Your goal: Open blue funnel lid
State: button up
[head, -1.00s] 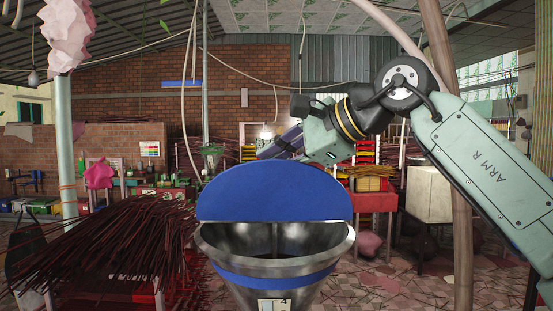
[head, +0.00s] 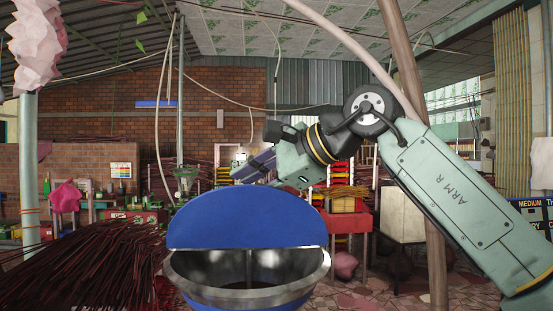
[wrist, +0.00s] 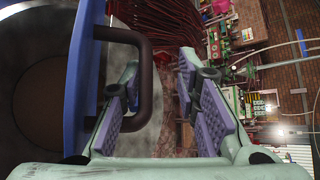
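The blue lid (head: 247,218) stands upright, its half-disc face raised across the middle of the steel funnel (head: 190,266), whose front opening is uncovered. In the wrist view the lid (wrist: 83,60) shows nearly edge-on at the left, with a dark brown C-shaped handle (wrist: 147,75) on its right side. My gripper (head: 253,164) is above and behind the lid's top edge in the head view. In the wrist view my gripper (wrist: 160,85) has its purple-padded fingers apart. The handle's bar lies in the space between the fingers. Contact with the left finger cannot be told.
A large heap of dark red incense sticks (head: 95,265) lies left of the funnel. A red stand (head: 347,225) and a pale box (head: 405,215) are behind it to the right. A brown pole (head: 437,250) rises near my arm. Tiled floor shows at the right.

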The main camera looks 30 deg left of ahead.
jog(key=w+d+r, duration=0.2)
jog(key=d+r, duration=0.5)
jog(key=d, duration=0.2)
jog(key=shift+r, duration=0.4)
dwell(0.5)
jog(key=shift+a, duration=0.1)
jog(key=v, duration=1.2)
dwell(0.6)
